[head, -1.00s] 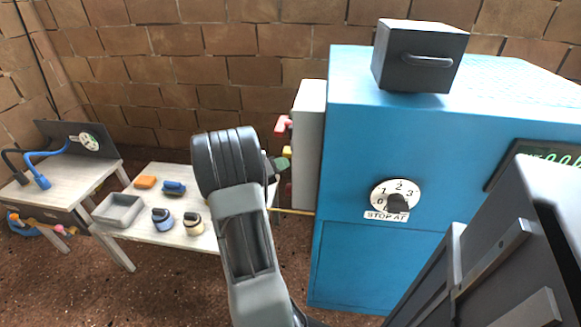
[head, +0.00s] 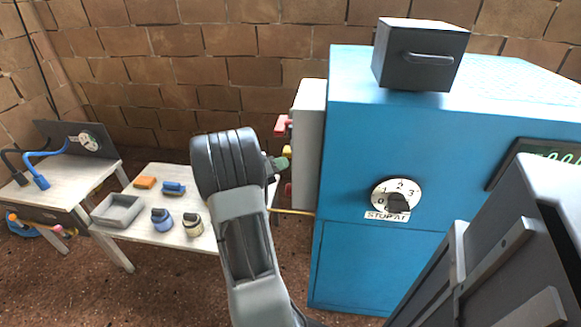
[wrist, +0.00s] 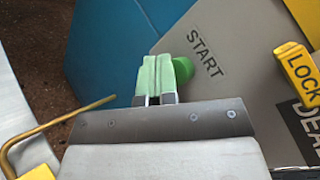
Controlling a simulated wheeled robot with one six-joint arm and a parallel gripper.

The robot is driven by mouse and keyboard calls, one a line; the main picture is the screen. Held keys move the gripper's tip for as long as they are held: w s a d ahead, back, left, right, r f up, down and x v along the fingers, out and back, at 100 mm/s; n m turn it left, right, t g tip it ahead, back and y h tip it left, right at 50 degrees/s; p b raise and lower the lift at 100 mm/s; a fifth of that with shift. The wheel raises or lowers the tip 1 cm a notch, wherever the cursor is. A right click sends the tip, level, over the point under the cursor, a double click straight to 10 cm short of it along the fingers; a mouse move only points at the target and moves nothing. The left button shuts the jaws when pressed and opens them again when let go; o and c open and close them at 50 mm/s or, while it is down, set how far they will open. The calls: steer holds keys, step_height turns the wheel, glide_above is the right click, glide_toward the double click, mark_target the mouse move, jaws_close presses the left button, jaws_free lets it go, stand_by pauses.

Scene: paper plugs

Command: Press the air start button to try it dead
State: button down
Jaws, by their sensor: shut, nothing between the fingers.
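The green start button (wrist: 184,70) shows in the wrist view on a grey panel (wrist: 235,95), beside the printed word START. My gripper (wrist: 157,78) is shut, with its pale green fingertips side by side and empty. The fingertips overlap the button's left part in the picture; whether they touch it, I cannot tell. In the head view, the grey box (head: 308,135) is on the left side of the blue cabinet (head: 350,140), and my arm reaches up close to it. Its front controls are seen edge-on there.
A yellow LOCK piece (wrist: 300,72) sits right of START, above a dark label reading DEAD. A bent yellow rod (wrist: 55,130) lies at left in the wrist view. The cabinet carries a numbered dial (head: 396,197) and a dark box (head: 420,58). A low table (head: 140,227) holds small items.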

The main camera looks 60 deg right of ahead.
steer(key=shift+w+a, duration=0.2)
steer(key=shift+w, duration=0.35)
steer(key=shift+w+a+b, duration=0.25)
steer(key=shift+w, duration=0.55)
steer(key=shift+w+a+b, duration=0.25)
steer(key=shift+w+b, duration=0.05)
steer(key=shift+w, duration=0.5)
steer(key=shift+w+a+b, duration=0.25)
steer(key=shift+w, duration=0.55)
